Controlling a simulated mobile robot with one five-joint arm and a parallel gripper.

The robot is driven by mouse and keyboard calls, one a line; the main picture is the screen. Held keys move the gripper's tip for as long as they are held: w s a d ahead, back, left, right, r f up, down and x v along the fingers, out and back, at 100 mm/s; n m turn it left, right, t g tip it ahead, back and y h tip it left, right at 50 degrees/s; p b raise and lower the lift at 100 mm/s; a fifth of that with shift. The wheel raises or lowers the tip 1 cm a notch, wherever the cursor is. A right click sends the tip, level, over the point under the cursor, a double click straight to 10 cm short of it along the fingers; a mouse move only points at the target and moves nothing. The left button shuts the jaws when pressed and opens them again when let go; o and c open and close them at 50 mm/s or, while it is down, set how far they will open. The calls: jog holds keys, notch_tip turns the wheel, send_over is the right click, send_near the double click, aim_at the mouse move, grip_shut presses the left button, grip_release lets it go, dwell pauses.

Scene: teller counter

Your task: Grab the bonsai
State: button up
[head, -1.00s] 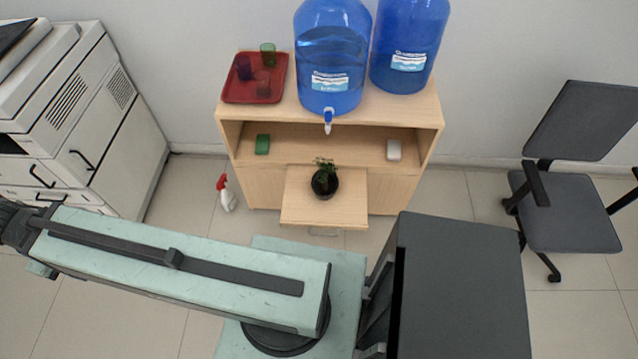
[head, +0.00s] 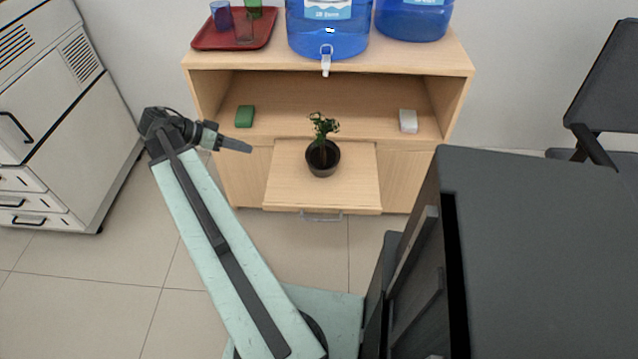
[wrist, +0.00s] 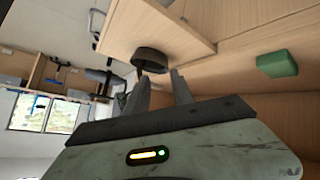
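The bonsai (head: 323,128) is a small green plant in a round black pot (head: 323,160). It stands upright on the pulled-out wooden shelf (head: 350,190) of the cabinet. My gripper (head: 247,147) is to the left of the pot, at about its height in the picture, and apart from it. In the wrist view the two grey fingers (wrist: 162,88) are spread with nothing between them. The black pot (wrist: 151,59) shows just beyond the fingertips, at the edge of the wooden shelf (wrist: 140,25). The plant's leaves are mostly hidden there.
A green block (head: 244,117) and a white block (head: 408,121) lie in the cabinet's open compartment. Blue water bottles (head: 330,35) and a red tray (head: 203,40) with cups stand on top. The green block also shows in the wrist view (wrist: 277,64).

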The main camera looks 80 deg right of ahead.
jog(key=s+d+f+m+g+b, duration=0.3)
jog(key=s+d+f+m+b, duration=0.3)
jog(key=s, duration=0.4)
jog(key=m+g+y+b, duration=0.1)
jog(key=m+y+b, duration=0.1)
jog(key=b, duration=0.1)
send_near(323, 164)
jog(key=shift+s+d+r, duration=0.4)
jog(key=shift+s+d, duration=0.3)
jog(key=shift+s, duration=0.05)
jog(key=shift+s+r+g, duration=0.15)
jog(key=shift+g, duration=0.15)
jog(key=b+x, duration=0.2)
jog(key=x, duration=0.5)
jog(key=shift+s+d+f+b, duration=0.15)
jog(key=shift+f+b, duration=0.1)
jog(key=shift+b, duration=0.1)
jog(key=shift+r, duration=0.1)
grip_shut()
